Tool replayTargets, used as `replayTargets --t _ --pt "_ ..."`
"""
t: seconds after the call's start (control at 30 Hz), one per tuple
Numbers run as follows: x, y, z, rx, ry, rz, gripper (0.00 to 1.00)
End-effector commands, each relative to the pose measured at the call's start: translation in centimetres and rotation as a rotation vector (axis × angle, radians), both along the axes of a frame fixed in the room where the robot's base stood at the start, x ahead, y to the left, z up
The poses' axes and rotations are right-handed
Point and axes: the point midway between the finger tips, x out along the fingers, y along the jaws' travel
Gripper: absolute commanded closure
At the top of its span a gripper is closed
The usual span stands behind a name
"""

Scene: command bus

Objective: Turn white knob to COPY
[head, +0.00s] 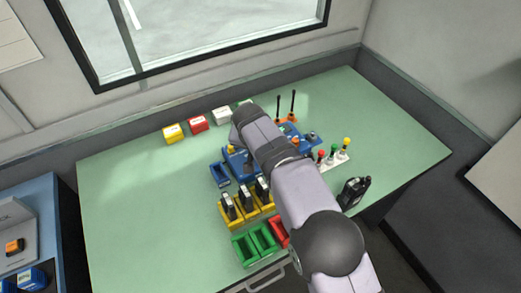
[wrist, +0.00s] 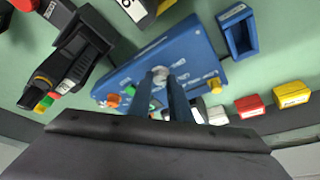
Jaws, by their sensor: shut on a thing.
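The blue control panel (wrist: 195,50) is in the wrist view, with printed labels I cannot read. My gripper (wrist: 165,82) reaches onto it with its two dark fingers close together. The pale white-grey knob (wrist: 159,73) shows at the fingertips, and they are shut on it. The fingers partly cover the knob, so its pointer and the COPY mark cannot be made out. An orange knob (wrist: 113,100) and a green knob (wrist: 130,90) are on the panel to the left. In the head view my arm covers most of the blue panel (head: 238,165).
An empty blue tray (head: 219,174) lies beside the panel. Yellow (head: 173,133), red (head: 197,123) and white (head: 222,115) boxes line the back. Yellow holders (head: 232,222) carry black devices, with green trays (head: 264,238) in front. A black radio (head: 354,191) stands right. The table's left is clear.

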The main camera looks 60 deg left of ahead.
Motion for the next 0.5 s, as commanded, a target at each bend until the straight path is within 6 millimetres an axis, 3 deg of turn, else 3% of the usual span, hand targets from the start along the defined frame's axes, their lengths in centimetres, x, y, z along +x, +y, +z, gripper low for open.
replayTargets --t 0.5 --pt "-0.21 0.26 0.2 0.001 0.0 -0.301 1.0"
